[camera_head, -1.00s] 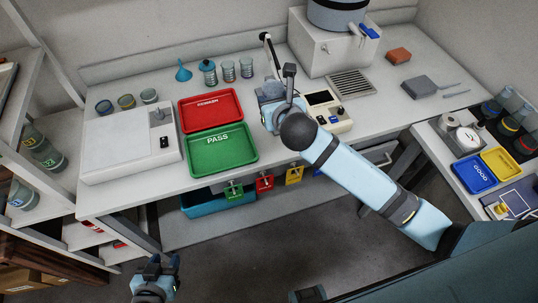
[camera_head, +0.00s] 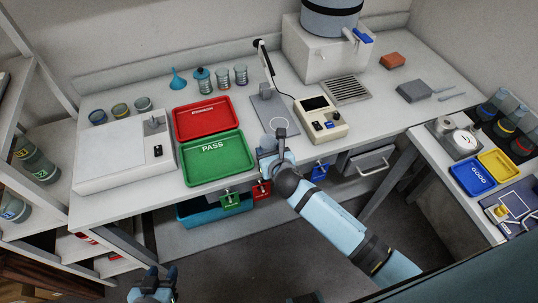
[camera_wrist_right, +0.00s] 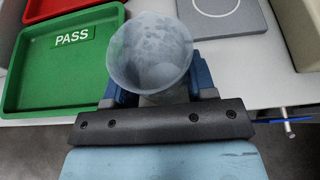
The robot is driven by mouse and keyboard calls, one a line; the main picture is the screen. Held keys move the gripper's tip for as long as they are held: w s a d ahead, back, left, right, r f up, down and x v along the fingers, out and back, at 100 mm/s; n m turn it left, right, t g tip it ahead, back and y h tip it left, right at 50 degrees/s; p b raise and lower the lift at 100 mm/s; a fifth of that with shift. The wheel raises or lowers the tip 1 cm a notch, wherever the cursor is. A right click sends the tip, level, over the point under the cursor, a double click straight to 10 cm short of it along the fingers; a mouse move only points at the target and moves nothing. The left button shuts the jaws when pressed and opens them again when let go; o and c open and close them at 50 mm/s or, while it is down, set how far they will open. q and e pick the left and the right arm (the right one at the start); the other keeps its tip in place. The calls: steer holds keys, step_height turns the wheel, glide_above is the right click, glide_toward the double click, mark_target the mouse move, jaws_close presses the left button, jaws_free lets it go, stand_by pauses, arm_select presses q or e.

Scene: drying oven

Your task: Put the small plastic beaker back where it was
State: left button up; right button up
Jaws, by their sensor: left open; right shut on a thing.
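The small plastic beaker (camera_wrist_right: 151,50), translucent grey and round-mouthed, fills the middle of the right wrist view. The two blue fingers of my right gripper (camera_wrist_right: 157,84) are shut on its sides. In the head view my right gripper (camera_head: 270,148) is at the bench's front edge, right of the green PASS tray (camera_head: 222,180). A grey stand plate (camera_head: 264,104) with a white ring lies just beyond this gripper. My left gripper (camera_head: 157,273) is open and empty, low in front of the bench.
A red tray (camera_head: 208,118) adjoins the green one. A cream instrument (camera_head: 321,118) sits right of the stand. Several jars (camera_head: 120,109) stand behind the white box (camera_head: 120,155).

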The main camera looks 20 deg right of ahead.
steer(key=shift+f, duration=0.9)
steer(key=shift+f, duration=0.1)
steer(key=o, duration=1)
